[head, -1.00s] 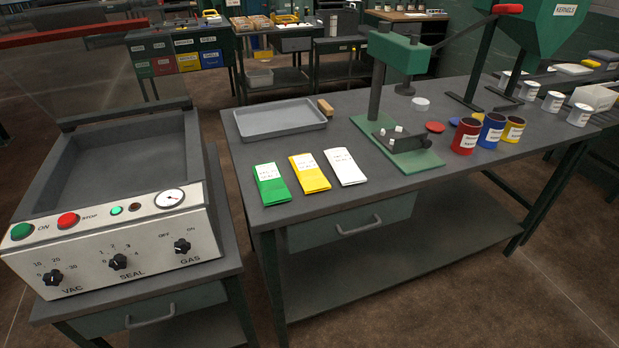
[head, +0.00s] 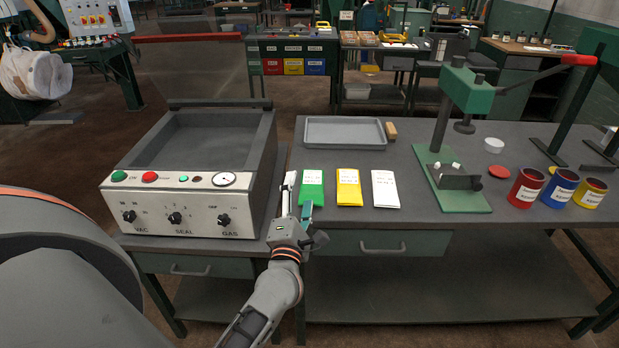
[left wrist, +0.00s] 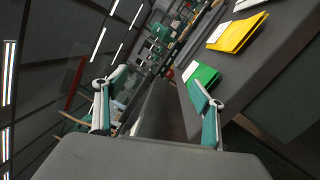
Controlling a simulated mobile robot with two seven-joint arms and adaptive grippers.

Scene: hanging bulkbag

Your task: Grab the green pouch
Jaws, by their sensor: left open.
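The green pouch (head: 312,187) lies flat on the grey workbench near its left front edge, with a white label on it. It also shows in the left wrist view (left wrist: 202,78), just beyond one finger. My left gripper (head: 298,190) is open at the bench's left front corner. One finger is left of the pouch and the other overlaps its near end in the head view. In the left wrist view my left gripper (left wrist: 158,92) has nothing between its fingers. I cannot tell whether a finger touches the pouch. My right gripper is not in view.
A yellow pouch (head: 349,188) and a white pouch (head: 385,189) lie to the right of the green one. A grey tray (head: 345,146) is behind them. The vacuum sealer (head: 165,208) stands close on the left. A green press (head: 448,190) and several cans are farther right.

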